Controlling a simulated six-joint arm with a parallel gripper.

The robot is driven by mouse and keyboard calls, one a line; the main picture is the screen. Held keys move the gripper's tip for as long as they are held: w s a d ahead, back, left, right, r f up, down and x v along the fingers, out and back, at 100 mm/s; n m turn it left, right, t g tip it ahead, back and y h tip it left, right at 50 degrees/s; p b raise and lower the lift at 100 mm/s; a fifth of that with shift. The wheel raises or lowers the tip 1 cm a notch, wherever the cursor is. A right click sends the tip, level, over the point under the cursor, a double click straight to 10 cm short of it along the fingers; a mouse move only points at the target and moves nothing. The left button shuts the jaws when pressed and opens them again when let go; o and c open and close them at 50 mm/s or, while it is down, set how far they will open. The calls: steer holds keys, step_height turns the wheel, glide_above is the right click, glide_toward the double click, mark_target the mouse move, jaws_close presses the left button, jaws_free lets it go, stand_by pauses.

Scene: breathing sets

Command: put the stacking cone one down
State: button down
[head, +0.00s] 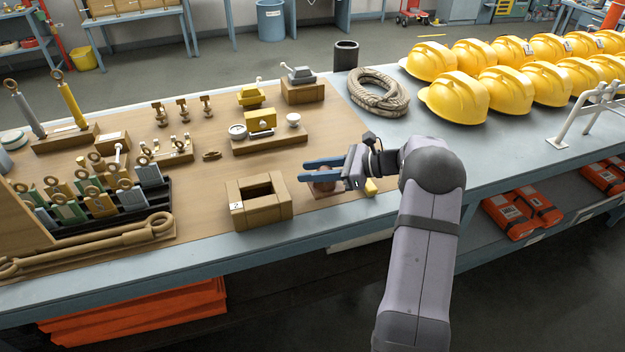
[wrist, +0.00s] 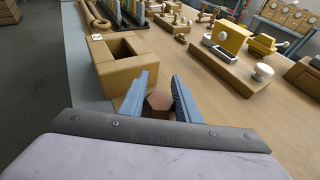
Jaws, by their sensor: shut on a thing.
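The stacking cone is a reddish-brown piece (head: 324,184) just below my fingers in the head view, partly hidden by them. In the wrist view its brown, angular top (wrist: 158,101) shows between the two blue fingertips. My gripper (head: 322,169) is shut on it, low over the front part of the wooden bench top, to the right of the open wooden box. A flat brownish patch lies under the cone. I cannot tell whether the cone touches it, as its lower part is hard to see.
The open wooden box (head: 236,208) stands close to the left of my gripper. A wooden block with yellow and white fittings (head: 270,138) is behind. A small yellow piece (head: 371,187) lies by my wrist. Coiled rope (head: 379,92) and yellow helmets (head: 466,97) are farther right.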

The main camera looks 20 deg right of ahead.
steer(key=shift+f+p, duration=0.45)
steer(key=shift+f, duration=1.2)
steer(key=c, duration=1.3)
jaws_free()
steer(key=shift+f, duration=0.2)
steer(key=shift+c, duration=0.2)
steer(key=shift+r, duration=0.1)
steer(key=b+v, duration=0.4)
steer(key=v, duration=0.8)
steer(key=shift+s, duration=0.1)
steer(key=shift+a, duration=0.1)
